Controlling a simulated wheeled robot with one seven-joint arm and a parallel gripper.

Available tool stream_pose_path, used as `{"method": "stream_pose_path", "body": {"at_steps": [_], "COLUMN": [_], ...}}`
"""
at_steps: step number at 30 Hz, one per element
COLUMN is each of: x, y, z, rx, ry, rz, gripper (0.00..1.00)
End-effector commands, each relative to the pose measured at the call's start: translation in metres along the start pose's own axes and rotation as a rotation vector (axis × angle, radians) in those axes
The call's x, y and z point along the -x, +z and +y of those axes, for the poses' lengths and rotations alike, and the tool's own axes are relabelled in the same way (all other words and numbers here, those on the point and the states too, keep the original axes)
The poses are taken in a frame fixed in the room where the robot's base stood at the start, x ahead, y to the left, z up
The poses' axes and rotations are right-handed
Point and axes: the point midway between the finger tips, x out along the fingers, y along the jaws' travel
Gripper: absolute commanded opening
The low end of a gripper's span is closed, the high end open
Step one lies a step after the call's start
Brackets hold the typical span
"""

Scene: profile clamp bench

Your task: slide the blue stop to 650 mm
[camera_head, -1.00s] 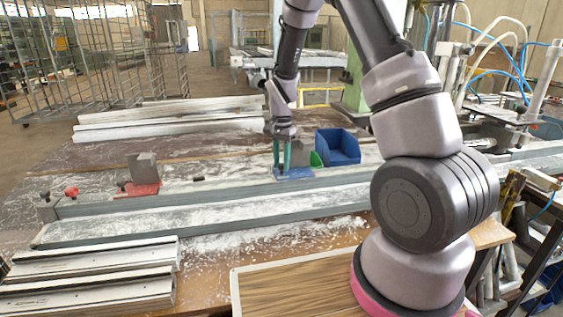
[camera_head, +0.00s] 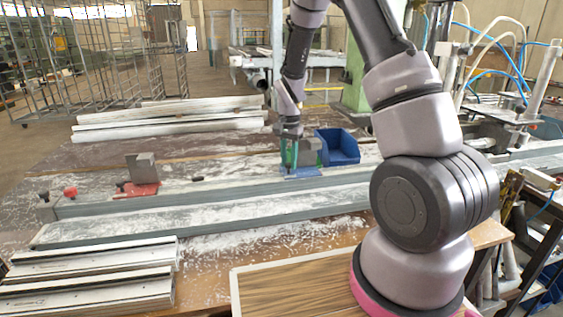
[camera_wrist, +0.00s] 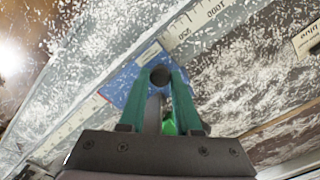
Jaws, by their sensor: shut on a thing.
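The blue stop has a flat blue base (camera_head: 302,172) on the rail at centre, beside the blue bin in the head view. In the wrist view its blue plate (camera_wrist: 122,88) lies across the rail, beside a printed scale (camera_wrist: 196,22) where "1000" is readable. A dark round knob (camera_wrist: 160,76) stands on the plate. My gripper (camera_head: 288,163) is lowered over the stop, and its green fingers (camera_wrist: 163,82) are shut on the knob. The fingers and palm hide part of the plate and scale, so I cannot read the stop's position.
A red stop (camera_head: 142,189) with a grey block sits on the rail (camera_head: 230,192) to the left. A blue bin (camera_head: 340,147) stands just behind the rail, right of my gripper. White profiles lie behind and at front left.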

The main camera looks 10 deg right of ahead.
Motion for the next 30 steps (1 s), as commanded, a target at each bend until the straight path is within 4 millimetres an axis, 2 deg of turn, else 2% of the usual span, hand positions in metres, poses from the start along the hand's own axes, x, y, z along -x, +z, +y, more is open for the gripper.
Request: {"method": "stream_pose_path", "body": {"at_steps": [1, 9, 15, 21, 30], "x": [0.001, 0.001, 0.001, 0.001, 0.001], "y": [-0.011, -0.056, -0.079, -0.088, -0.088], "z": [0.010, 0.055, 0.078, 0.087, 0.087], "rx": [-0.009, -0.008, -0.005, -0.003, -0.002], "ry": [-0.001, -0.001, 0.000, 0.000, -0.001], "rz": [0.003, 0.003, 0.004, 0.003, 0.003], "gripper": [0.00, 0.00, 0.00, 0.00, 0.00]}}
